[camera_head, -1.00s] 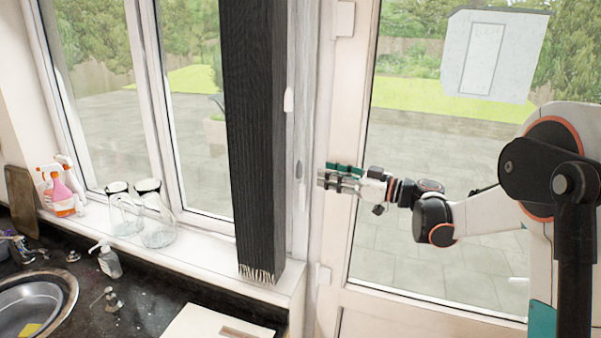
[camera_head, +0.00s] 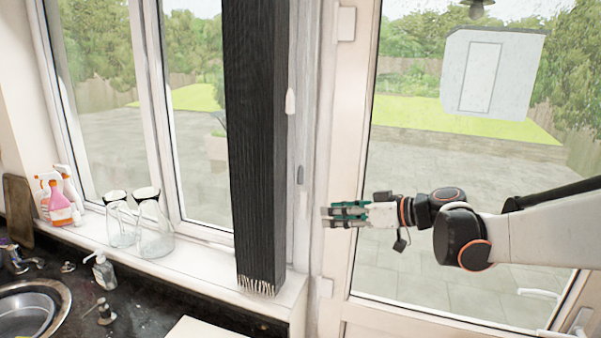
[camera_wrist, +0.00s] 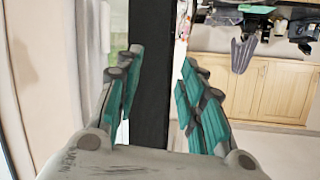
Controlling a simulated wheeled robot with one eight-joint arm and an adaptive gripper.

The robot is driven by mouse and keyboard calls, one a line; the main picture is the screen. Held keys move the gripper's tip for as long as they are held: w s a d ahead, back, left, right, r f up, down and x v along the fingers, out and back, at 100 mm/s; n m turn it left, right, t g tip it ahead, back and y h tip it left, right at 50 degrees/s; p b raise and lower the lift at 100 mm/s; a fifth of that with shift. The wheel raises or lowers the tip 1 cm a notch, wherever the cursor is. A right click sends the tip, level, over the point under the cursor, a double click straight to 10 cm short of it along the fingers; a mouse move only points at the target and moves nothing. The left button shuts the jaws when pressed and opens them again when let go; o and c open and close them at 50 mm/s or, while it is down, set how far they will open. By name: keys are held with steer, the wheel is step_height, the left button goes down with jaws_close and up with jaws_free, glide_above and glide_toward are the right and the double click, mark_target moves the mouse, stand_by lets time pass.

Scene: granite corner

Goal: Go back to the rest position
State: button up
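My gripper (camera_head: 330,215) is in front of the white glazed door (camera_head: 455,180) in the head view, with its fingers pointing left toward the dark curtain (camera_head: 258,150). My arm reaches in from the right edge, roughly level. In the wrist view, the two teal-and-grey fingers (camera_wrist: 158,75) stand apart with a clear gap between them. Nothing is held between them. The dark strip seen through the gap (camera_wrist: 150,75) lies beyond the fingers.
The window sill holds two glass jugs (camera_head: 155,225) and spray bottles (camera_head: 58,200). Below are a soap dispenser (camera_head: 104,271) and a round sink (camera_head: 30,308) on the dark worktop (camera_head: 130,312). Wooden cabinets (camera_wrist: 265,88) show in the wrist view. A door handle (camera_head: 540,293) is at lower right.

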steer(key=s+d+f+m+h+b, duration=0.3)
steer(key=s+d+f+h+b, duration=0.1)
steer(key=s+f, duration=0.4)
steer(key=s+d+f+m+h+b, duration=0.3)
steer(key=s+f, duration=0.5)
steer(key=s, duration=0.4)
steer(key=s+d+f+m+h+b, duration=0.4)
steer(key=s+d+f+h+b, duration=0.1)
steer(key=s+d+f+b, duration=0.1)
steer(key=s+f+b, duration=0.1)
steer(key=s+f, duration=0.1)
steer(key=s, duration=0.1)
steer(key=shift+s+d+f, duration=0.35)
steer(key=shift+s, duration=0.05)
stand_by(1.3)
